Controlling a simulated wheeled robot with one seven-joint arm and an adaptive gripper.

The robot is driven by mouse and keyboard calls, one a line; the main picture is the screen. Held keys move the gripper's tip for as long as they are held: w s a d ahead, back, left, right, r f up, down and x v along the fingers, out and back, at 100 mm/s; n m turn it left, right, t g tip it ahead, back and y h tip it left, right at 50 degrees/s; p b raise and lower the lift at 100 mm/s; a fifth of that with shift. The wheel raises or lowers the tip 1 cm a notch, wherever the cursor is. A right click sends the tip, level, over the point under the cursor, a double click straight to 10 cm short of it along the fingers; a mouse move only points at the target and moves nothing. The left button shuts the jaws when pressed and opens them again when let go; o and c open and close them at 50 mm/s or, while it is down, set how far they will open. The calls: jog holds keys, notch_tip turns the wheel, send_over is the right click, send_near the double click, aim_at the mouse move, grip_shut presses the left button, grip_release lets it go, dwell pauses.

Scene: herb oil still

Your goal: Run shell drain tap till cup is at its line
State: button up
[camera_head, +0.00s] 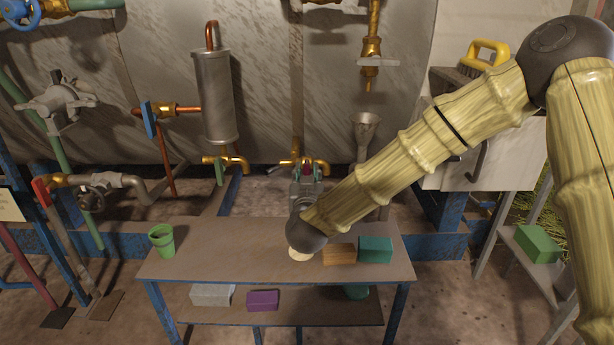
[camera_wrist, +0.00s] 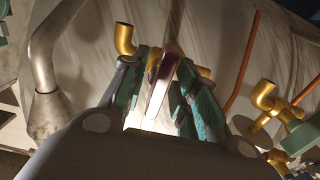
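Two brass taps are on the shell wall in the head view: a left tap (camera_head: 226,161) with a green handle and a middle tap (camera_head: 288,162). My gripper (camera_head: 307,171) is at the middle tap. In the wrist view, a maroon lever (camera_wrist: 162,84) stands between the teal finger pads of my gripper (camera_wrist: 168,62). The pads are close to the lever; I cannot tell whether both touch it. A green cup (camera_head: 162,241) stands upright at the table's left end, apart from the taps. Its inside level and line are not readable. No flow shows.
The table (camera_head: 230,255) holds a wooden block (camera_head: 339,254) and a teal block (camera_head: 375,249) right of centre. Its lower shelf holds a grey block (camera_head: 211,295), a purple block (camera_head: 262,300) and a teal item (camera_head: 357,291). A funnel (camera_head: 366,126) stands right of my gripper.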

grip_shut()
jog(key=shift+r+p, duration=0.15)
jog(key=shift+p, duration=0.2)
jog(key=shift+r+n+p, duration=0.1)
jog(key=shift+n+p, duration=0.2)
jog(key=shift+p, duration=0.15)
jog(key=shift+n+p, duration=0.4)
jog(key=shift+p, duration=0.45)
jog(key=n+p, duration=0.3)
jog(key=p, duration=0.2)
jog(key=shift+n+p, duration=0.4)
jog(key=shift+p, duration=0.3)
jog(key=shift+f, duration=0.25)
